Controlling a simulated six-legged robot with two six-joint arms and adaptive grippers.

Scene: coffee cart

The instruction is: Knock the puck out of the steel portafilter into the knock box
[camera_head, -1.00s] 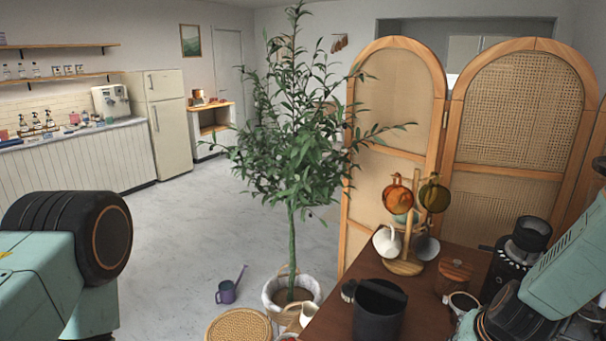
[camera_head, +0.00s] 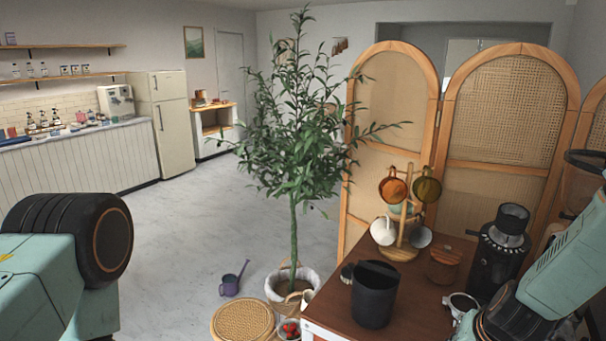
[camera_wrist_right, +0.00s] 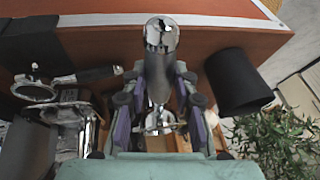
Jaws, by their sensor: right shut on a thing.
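The steel portafilter (camera_wrist_right: 160,75) is in my right gripper (camera_wrist_right: 157,98). In the right wrist view the fingers are shut on its steel handle, whose shiny end points to the top of the picture. The black knock box (camera_wrist_right: 238,82) stands to the right of the gripper, apart from it. In the head view the knock box (camera_head: 375,295) stands upright near the table's left front. A steel rim (camera_head: 461,303) shows just left of my right arm, apparently the portafilter's head. Whether a puck sits in it cannot be seen. My left gripper is out of view.
Another portafilter with a dark handle (camera_wrist_right: 95,75) lies at left in the wrist view. A mug tree (camera_head: 402,235), a wooden-lidded jar (camera_head: 443,265) and a black grinder (camera_head: 500,250) stand behind the knock box. A potted tree (camera_head: 292,200) is beyond the table's left edge.

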